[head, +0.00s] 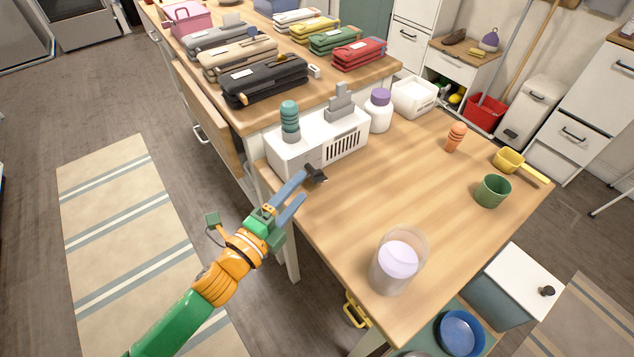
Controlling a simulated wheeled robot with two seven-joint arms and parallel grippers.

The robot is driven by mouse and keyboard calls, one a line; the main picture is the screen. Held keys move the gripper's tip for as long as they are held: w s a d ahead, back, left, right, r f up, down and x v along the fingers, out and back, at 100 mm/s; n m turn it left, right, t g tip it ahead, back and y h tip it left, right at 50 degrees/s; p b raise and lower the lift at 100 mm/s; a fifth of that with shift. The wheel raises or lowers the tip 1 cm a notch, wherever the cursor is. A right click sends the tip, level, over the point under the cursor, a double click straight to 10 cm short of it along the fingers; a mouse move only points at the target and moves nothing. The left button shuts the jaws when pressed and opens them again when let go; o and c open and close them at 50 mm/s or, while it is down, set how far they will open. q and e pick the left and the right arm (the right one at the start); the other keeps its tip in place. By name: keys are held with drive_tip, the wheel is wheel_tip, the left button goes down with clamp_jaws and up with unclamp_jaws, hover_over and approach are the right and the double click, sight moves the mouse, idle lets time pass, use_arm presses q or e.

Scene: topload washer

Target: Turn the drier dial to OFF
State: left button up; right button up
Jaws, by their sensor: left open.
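A white box-shaped appliance (318,146), which looks like the drier, stands on the near wooden table, with dark vent slots on its front. A small black knob-like part (317,174) shows at the lower front of the box. It looks like the dial, but its pointer and any OFF mark are too small to read. My left gripper (305,185) is open, its two blue-grey fingers pointing at the black part. The upper fingertip overlaps it in the picture; I cannot tell whether they touch. My right gripper is not in view.
A teal stacked cylinder (290,118) and a grey piece (340,103) are on the box. A white purple-lidded jar (379,110) stands right of it. A clear jar (396,265) stands at the near table edge, a green cup (493,190) at right. The table's middle is clear.

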sight(313, 180)
use_arm(q)
drive_tip(key=shift+w+f+g+y, duration=0.15)
drive_tip(key=shift+f+y, duration=0.1)
drive_tip(key=shift+f, duration=0.35)
drive_tip(key=shift+w+f+g+y, duration=0.15)
drive_tip(key=shift+f+y, duration=0.1)
drive_tip(key=shift+f, duration=0.35)
drive_tip(key=x, duration=0.6)
drive_tip(key=shift+w+d, duration=0.1)
drive_tip(key=shift+d, duration=0.05)
drive_tip(key=shift+r, duration=0.1)
clamp_jaws()
drive_tip(key=t+h+b, duration=0.1)
drive_tip(key=b, duration=0.3)
drive_tip(key=shift+f+n, duration=0.4)
drive_tip(key=shift+r+p, duration=0.3)
drive_tip(key=shift+r, duration=0.05)
